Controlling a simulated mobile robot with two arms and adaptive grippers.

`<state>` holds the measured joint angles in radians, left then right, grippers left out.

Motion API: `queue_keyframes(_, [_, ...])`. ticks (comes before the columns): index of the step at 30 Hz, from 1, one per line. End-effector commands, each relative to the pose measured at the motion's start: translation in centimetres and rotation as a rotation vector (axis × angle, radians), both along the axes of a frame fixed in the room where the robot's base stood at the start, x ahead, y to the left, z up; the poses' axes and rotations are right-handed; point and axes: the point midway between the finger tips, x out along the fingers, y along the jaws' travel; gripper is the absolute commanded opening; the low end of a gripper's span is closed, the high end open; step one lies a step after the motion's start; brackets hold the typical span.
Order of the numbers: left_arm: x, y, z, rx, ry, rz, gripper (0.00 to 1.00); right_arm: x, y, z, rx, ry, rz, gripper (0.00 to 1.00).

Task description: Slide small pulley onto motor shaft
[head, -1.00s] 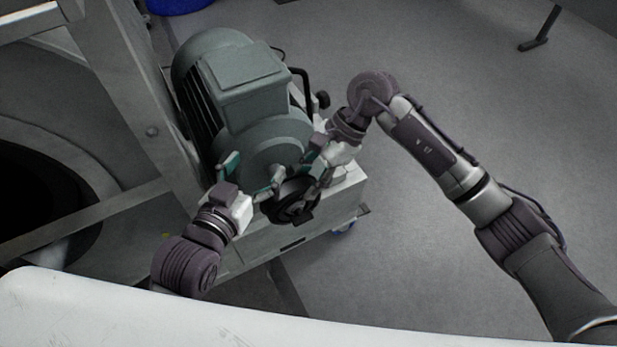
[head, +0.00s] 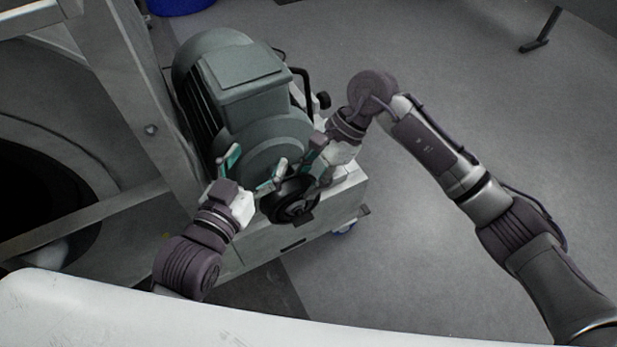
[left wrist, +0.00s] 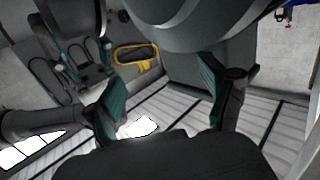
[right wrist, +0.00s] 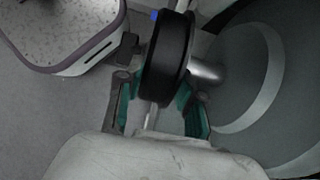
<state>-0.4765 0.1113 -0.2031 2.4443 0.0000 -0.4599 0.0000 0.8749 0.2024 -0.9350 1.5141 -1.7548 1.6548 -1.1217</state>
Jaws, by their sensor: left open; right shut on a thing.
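The small pulley (head: 289,201) is black and sits in front of the motor's face in the head view. My right gripper (right wrist: 158,108) is shut on it, with green-padded fingers at both sides. In the right wrist view the pulley (right wrist: 167,62) is edge-on, and the silver motor shaft (right wrist: 208,72) reaches from the motor face to its side. How far the shaft enters the bore is hidden. The grey-green motor (head: 243,95) stands behind. My left gripper (head: 251,172) is open and empty before the motor's left side; its spread fingers show in the left wrist view (left wrist: 160,98).
The motor is on a light cart (head: 255,250). A metal frame (head: 140,95) stands close on the left. A black handle (head: 322,99) sticks out at the motor's right. Open grey floor (head: 440,60) lies to the right.

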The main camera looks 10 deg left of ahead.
Motion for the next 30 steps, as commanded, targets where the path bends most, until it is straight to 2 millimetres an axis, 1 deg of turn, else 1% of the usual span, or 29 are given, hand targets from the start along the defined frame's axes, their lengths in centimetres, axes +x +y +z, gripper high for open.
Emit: queue_keyframes(30, [0.2,-0.3,1.9,-0.029,-0.111,-0.005,0.83,0.3,0.2,0.0,0.004,-0.002,-0.003,0.00])
